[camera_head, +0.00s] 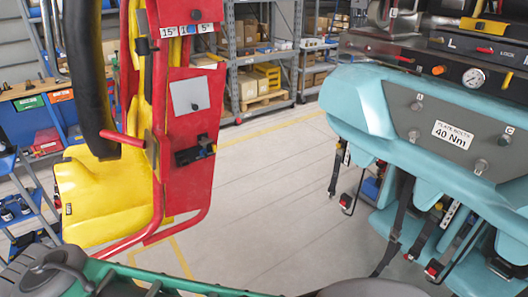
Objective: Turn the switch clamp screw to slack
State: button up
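I cannot make out a part labelled as the switch clamp screw. My gripper is not in view.
A yellow seat (95,200) with a black padded bar (90,80) stands left. Shelves (262,45) stand behind.

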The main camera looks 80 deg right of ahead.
aim_at(206, 141)
jog(key=k, duration=0.4)
jog(key=z, duration=0.9)
jog(key=i, duration=0.5)
jog(key=u, duration=0.1)
